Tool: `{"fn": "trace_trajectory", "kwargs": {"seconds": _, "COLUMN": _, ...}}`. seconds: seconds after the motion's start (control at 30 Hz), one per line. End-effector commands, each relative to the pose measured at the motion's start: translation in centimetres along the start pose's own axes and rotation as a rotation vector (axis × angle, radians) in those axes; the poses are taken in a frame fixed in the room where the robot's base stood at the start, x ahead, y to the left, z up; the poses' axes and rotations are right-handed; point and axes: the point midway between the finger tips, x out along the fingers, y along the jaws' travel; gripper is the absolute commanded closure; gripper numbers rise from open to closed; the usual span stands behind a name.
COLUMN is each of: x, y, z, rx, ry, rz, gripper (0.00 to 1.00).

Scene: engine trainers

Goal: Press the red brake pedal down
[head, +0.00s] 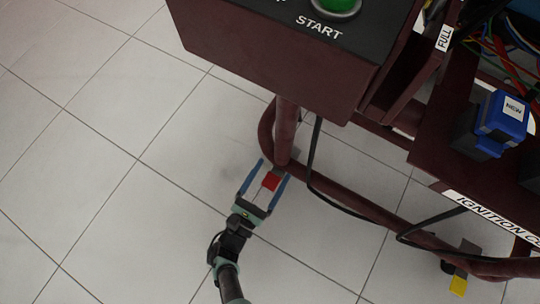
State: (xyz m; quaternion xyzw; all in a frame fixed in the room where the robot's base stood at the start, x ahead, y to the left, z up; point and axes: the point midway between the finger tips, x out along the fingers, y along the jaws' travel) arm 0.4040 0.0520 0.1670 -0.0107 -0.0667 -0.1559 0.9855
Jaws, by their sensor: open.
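The red brake pedal (271,181) is a small red pad low down, by the foot of the dark maroon stand frame. My gripper (268,171) comes up from the bottom of the head view. It is open, with its two blue fingers apart on the left and right of the red pedal as seen from above. The pedal shows between the fingers. I cannot tell the height of the fingers relative to the pedal, or whether they touch it.
A maroon control box (275,60) with a green START button (335,4) overhangs behind the pedal. A black cable (314,165) hangs to the right. A yellow pedal (458,284) is at the lower right. Blue part (503,117) sits on the right shelf. White tiled floor (90,200) is clear at left.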

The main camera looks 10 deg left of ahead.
Motion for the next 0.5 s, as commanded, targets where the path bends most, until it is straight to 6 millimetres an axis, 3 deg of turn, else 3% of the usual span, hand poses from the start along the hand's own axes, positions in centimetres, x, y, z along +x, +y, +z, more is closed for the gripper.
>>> {"fn": "trace_trajectory", "kwargs": {"seconds": 0.03, "x": 0.1, "y": 0.0, "z": 1.2, "rx": 0.0, "ry": 0.0, "rz": 0.0, "gripper": 0.18}}
{"fn": "trace_trajectory", "kwargs": {"seconds": 0.2, "x": 0.3, "y": 0.0, "z": 2.5, "rx": 0.0, "ry": -0.001, "rz": 0.0, "gripper": 0.18}}
{"fn": "trace_trajectory", "kwargs": {"seconds": 0.5, "x": 0.4, "y": 0.0, "z": 2.8, "rx": -0.001, "ry": -0.001, "rz": 0.0, "gripper": 0.18}}
